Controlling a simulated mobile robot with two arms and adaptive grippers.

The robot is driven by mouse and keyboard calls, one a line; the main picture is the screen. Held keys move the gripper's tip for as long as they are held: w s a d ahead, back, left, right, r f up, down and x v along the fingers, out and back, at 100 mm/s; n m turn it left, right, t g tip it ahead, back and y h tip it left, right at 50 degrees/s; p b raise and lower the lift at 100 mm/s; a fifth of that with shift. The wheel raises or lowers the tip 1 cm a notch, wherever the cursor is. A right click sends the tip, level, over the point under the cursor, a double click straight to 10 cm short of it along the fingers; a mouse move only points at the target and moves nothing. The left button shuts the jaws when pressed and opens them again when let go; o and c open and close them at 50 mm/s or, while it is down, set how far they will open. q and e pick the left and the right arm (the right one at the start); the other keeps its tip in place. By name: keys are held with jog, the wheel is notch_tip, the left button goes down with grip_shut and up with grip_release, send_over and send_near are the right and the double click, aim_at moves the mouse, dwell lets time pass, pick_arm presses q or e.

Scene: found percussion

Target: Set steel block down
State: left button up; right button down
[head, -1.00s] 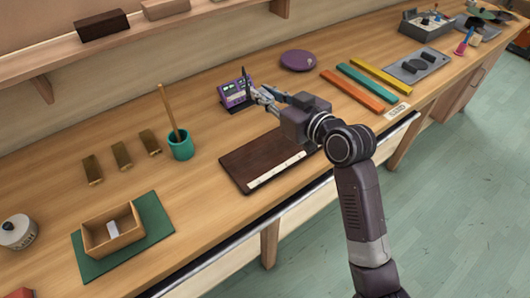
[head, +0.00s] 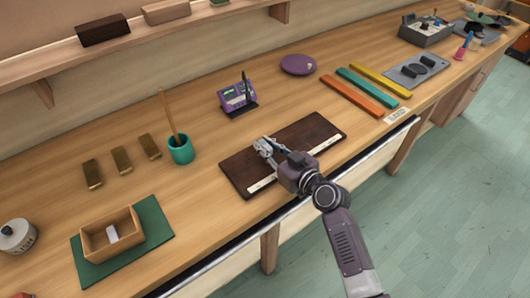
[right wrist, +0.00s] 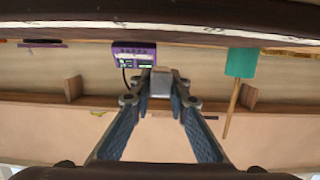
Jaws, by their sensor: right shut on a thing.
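My right gripper (head: 266,148) is over the dark brown board (head: 320,130) that lies near the bench's front edge. In the right wrist view its two fingers (right wrist: 160,90) are shut on a small grey steel block (right wrist: 160,83), held between the tips. In the head view the fingers mostly hide the block, and I cannot tell whether it touches the board. The board has a white strip with marks along its front edge. My left gripper is not in view.
A purple device (head: 238,96) stands behind the board. A teal cup (head: 180,150) with a stick is to the left, beside several brass blocks (head: 122,161). A wooden box (head: 109,242) sits on a green mat (head: 153,222). Coloured bars (head: 350,96) lie to the right.

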jog(key=shift+f, duration=1.4)
jog(key=shift+b, duration=0.3)
jog(key=shift+f, duration=0.2)
jog(key=c, duration=1.8)
grip_release()
jog(key=shift+c, duration=0.2)
